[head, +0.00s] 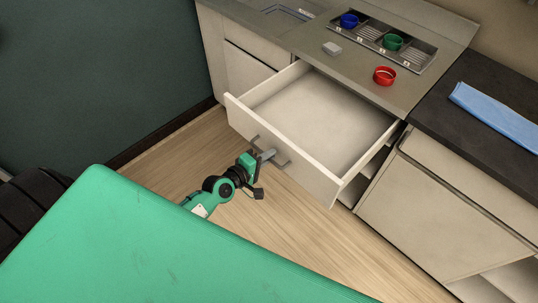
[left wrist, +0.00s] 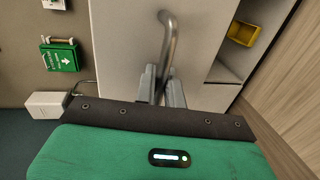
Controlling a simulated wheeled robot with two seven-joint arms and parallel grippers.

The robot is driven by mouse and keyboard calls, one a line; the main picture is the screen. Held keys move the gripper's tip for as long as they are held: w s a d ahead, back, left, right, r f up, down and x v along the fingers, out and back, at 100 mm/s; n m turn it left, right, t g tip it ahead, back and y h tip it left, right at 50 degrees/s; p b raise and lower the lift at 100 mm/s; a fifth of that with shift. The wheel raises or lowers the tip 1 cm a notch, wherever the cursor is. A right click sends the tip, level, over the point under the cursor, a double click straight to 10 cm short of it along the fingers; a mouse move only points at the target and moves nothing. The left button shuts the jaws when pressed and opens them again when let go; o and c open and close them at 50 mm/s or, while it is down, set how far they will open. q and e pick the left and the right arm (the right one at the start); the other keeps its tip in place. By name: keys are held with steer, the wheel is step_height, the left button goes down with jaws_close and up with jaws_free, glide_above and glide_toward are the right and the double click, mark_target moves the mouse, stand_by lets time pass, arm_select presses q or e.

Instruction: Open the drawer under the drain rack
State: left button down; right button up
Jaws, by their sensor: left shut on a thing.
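The drawer (head: 318,118) under the drain rack is pulled well out, and its pale inside looks empty. The drain rack (head: 378,42) is set in the counter above it, with a blue bowl (head: 349,20) and a green bowl (head: 393,42) in its compartments. My left gripper (head: 265,156) is at the drawer front, shut on the bar handle (head: 279,158). In the left wrist view the grey fingers (left wrist: 161,86) are around the handle (left wrist: 169,38), and their tips are partly hidden. My right gripper is not in view.
A blue cloth (head: 497,115) lies on the dark worktop at right. A sink (head: 287,10) is at the back. The wooden floor (head: 185,150) before the drawer is clear.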

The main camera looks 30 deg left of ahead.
arm_select(q)
steer(key=c, duration=1.6)
jaws_free()
steer(key=b+v, duration=0.2)
steer(key=v, duration=1.1)
steer(key=shift+s+a, duration=0.15)
steer(key=shift+s, duration=0.25)
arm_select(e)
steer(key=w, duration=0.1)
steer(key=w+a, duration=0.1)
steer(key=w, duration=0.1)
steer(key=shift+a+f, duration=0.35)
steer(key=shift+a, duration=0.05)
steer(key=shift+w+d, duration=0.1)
